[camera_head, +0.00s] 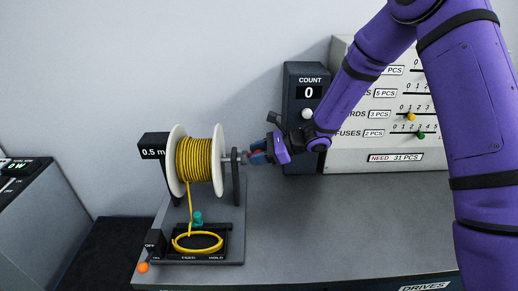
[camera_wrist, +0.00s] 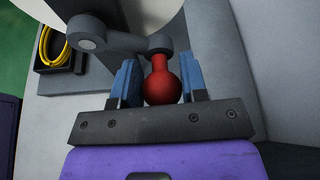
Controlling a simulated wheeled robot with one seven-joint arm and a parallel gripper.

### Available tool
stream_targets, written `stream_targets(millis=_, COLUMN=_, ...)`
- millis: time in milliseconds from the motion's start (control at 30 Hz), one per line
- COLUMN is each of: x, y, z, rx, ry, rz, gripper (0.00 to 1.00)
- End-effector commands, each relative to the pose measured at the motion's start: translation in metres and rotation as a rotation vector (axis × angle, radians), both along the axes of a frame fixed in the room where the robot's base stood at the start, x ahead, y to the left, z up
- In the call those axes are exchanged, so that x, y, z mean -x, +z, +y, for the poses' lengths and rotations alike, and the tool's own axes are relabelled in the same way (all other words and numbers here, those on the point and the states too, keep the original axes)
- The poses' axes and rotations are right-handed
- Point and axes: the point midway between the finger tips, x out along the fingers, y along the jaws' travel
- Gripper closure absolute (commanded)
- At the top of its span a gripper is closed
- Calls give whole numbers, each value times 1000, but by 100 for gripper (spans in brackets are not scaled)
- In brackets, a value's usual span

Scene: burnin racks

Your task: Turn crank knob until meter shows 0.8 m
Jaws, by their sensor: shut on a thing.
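The crank knob (camera_wrist: 162,84) is a red ball on a short stem at the end of a grey crank arm (camera_wrist: 125,42). My gripper (camera_wrist: 155,85) has its blue fingers on either side of the red knob and is shut on it. In the head view my gripper (camera_head: 262,152) is at the right side of the spool, and the knob is mostly hidden. The meter (camera_head: 153,153) at the upper left of the spool reads 0.5 m. The spool (camera_head: 196,161) has white flanges and yellow cord wound on it.
Yellow cord (camera_head: 197,242) lies coiled in a black tray at the base's front, beside a teal knob (camera_head: 197,217). A dark COUNT box (camera_head: 308,120) showing 0 stands behind my gripper. A white slider panel (camera_head: 400,158) stands at right. The bench in front is clear.

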Motion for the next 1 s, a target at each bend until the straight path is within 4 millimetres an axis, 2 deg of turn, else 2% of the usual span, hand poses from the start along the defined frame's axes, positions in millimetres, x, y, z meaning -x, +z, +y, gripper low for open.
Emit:
stream_targets(millis=33, x=13, y=-13, z=12, rx=10, ry=30, rz=16, gripper=83)
stream_targets(millis=467, x=11, y=-10, z=12, rx=-3, ry=24, rz=10, gripper=80)
stream_targets(millis=1000, x=30, y=-26, z=12, rx=-3, ry=21, rz=9, gripper=83)
